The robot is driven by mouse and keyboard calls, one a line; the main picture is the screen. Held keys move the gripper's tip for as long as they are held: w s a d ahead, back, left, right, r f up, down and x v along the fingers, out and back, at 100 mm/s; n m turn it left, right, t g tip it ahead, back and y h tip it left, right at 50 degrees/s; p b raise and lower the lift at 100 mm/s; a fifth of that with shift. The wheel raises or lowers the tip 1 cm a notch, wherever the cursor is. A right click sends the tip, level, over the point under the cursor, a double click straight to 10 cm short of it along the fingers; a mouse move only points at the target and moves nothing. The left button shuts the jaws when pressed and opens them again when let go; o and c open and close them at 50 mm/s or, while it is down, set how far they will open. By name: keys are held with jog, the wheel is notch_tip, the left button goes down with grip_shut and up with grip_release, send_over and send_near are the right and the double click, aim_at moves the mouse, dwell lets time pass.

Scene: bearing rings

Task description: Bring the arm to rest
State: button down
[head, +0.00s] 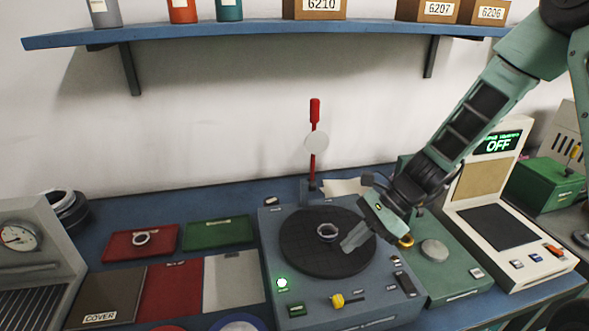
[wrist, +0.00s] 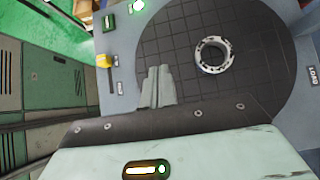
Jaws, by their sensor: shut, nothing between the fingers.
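My gripper (head: 355,238) is above the right part of the round dark plate (head: 305,258) on the grey machine, in the head view. Its fingers are together with nothing between them, and they also show in the wrist view (wrist: 158,88). A bearing ring (head: 327,232) lies on the plate, to the left of the fingertips in the head view. The ring also shows in the wrist view (wrist: 212,55), apart from the fingers. My arm reaches in from the upper right.
A red lever (head: 314,140) stands behind the machine. A red tray (head: 139,241) with a ring and a green tray (head: 217,233) lie to the left. A white device (head: 508,215) reading OFF stands to the right. A blue shelf (head: 250,32) spans the wall above.

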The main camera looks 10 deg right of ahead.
jog(key=s+a+r+n, duration=0.1)
jog(key=n, duration=0.1)
jog(key=s+a+r+n+g+h, duration=0.1)
jog(key=s+a+n, duration=0.1)
jog(key=s+a+r+n, duration=0.1)
jog(key=shift+s+a+n+g+h, duration=0.15)
jog(key=shift+a+n+g+h, duration=0.15)
jog(key=shift+n+h, duration=0.1)
jog(key=s+a+r+n+t+h, duration=0.1)
jog(key=s+a+r+n+h, duration=0.1)
jog(key=s+n, duration=0.5)
jog(key=s+a+r+n+h, duration=0.2)
jog(key=s+r+n+h, duration=0.2)
jog(key=n, duration=0.9)
jog(key=s+r, duration=0.2)
jog(key=s, duration=0.2)
jog(key=shift+s+r+t, duration=0.3)
jog(key=shift+r+t, duration=0.1)
